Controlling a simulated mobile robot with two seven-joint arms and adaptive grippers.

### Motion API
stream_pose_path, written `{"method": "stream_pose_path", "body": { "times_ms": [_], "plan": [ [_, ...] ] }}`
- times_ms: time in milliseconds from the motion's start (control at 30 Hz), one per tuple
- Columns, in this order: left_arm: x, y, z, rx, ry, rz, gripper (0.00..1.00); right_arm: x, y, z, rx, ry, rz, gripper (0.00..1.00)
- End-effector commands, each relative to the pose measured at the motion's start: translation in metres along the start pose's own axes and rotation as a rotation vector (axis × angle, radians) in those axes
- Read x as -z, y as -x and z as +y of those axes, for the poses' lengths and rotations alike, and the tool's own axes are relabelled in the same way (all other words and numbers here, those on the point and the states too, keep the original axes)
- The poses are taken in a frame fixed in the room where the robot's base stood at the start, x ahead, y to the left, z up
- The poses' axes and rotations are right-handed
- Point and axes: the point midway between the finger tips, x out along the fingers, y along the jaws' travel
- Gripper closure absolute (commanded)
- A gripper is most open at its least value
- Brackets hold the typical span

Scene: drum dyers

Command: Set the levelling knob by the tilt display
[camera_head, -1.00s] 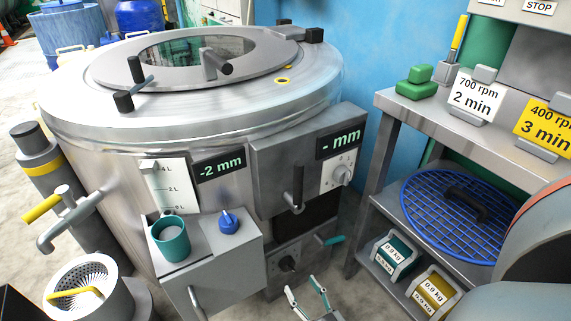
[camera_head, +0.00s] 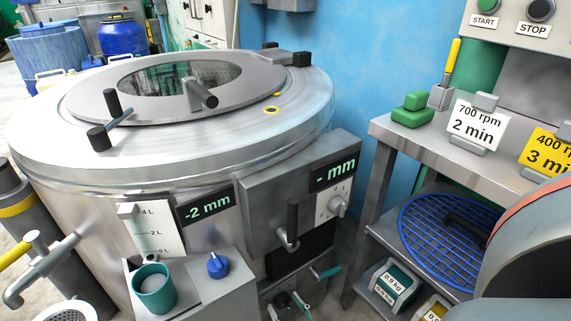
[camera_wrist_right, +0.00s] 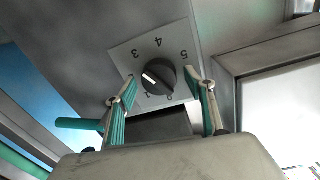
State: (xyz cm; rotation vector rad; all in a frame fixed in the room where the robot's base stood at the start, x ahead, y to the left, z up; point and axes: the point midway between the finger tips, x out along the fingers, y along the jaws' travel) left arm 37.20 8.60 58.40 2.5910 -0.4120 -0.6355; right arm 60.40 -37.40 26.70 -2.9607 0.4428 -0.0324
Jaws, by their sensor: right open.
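A black dial knob (camera_wrist_right: 158,77) with a white mark sits on a pale plate numbered up to 5, on the front of the steel drum vessel. In the right wrist view its mark points to the upper left. My right gripper (camera_wrist_right: 160,95) is open, with one teal-padded finger on each side of the knob; contact is not clear. In the head view the right gripper (camera_head: 291,302) is low at the vessel's front, at the bottom edge. My left gripper is out of view.
A blue knob (camera_head: 218,265) and a teal cup (camera_head: 154,288) are on the grey box at left. A black lever (camera_head: 291,222) hangs above the gripper. A teal-tipped handle (camera_head: 330,272) sticks out beside it. A shelf (camera_head: 400,143) stands at right.

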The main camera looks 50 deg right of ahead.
Motion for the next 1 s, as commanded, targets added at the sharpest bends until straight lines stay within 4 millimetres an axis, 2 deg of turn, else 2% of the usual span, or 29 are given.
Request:
{"method": "stream_pose_path", "body": {
  "times_ms": [67, 200, 667, 1000],
  "plan": [
    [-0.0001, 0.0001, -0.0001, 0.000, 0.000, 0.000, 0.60, 0.0000, 0.0000, -0.0001, 0.000, 0.000, 0.000, 0.49],
    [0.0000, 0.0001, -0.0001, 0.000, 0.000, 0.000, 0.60, 0.0001, -0.0001, -0.0001, 0.000, 0.000, 0.000, 0.85],
    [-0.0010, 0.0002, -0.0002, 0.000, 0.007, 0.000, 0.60, 0.0002, -0.0002, 0.0000, 0.001, -0.069, -0.003, 0.85],
    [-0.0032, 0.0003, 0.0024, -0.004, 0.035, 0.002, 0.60, 0.0004, -0.0002, 0.0010, -0.002, -0.326, -0.019, 0.85]
  ]
}}
